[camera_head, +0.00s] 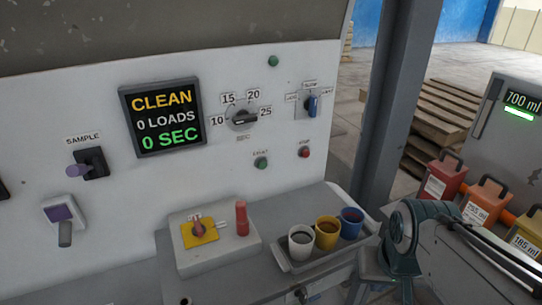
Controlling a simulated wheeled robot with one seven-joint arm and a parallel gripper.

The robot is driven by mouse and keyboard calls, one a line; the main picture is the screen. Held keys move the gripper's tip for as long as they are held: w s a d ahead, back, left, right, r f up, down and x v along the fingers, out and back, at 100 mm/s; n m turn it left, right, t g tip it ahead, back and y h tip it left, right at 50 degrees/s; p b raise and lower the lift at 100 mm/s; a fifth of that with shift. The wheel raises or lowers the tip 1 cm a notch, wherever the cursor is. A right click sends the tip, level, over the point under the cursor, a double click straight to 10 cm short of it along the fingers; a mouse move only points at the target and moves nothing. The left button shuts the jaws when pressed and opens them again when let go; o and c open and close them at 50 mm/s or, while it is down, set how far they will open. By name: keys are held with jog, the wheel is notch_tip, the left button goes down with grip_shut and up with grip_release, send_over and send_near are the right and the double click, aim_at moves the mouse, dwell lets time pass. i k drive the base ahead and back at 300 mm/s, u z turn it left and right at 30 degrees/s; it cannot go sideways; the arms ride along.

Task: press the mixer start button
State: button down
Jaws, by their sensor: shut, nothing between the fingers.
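The green start button (261,163) is on the white panel (225,185), below and right of the timer dial, with a small label above it that seems to read START. A red button (303,153) labelled STOP is to its right. The display (163,117) reads CLEAN, 0 LOADS, 0 SEC. The dial (242,119) has marks from 10 to 25. Part of my arm shows at the lower right, apart from the panel. My gripper's fingers do not show.
Below the buttons, a tray (316,263) holds white, yellow and blue cups. A grey post (394,90) stands right of the panel. Coloured containers (484,200) stand at the right.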

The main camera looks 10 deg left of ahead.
aim_at(262, 164)
jog(key=k, duration=0.5)
jog(key=u, duration=0.9)
jog(key=i, duration=0.7)
jog(key=z, duration=1.5)
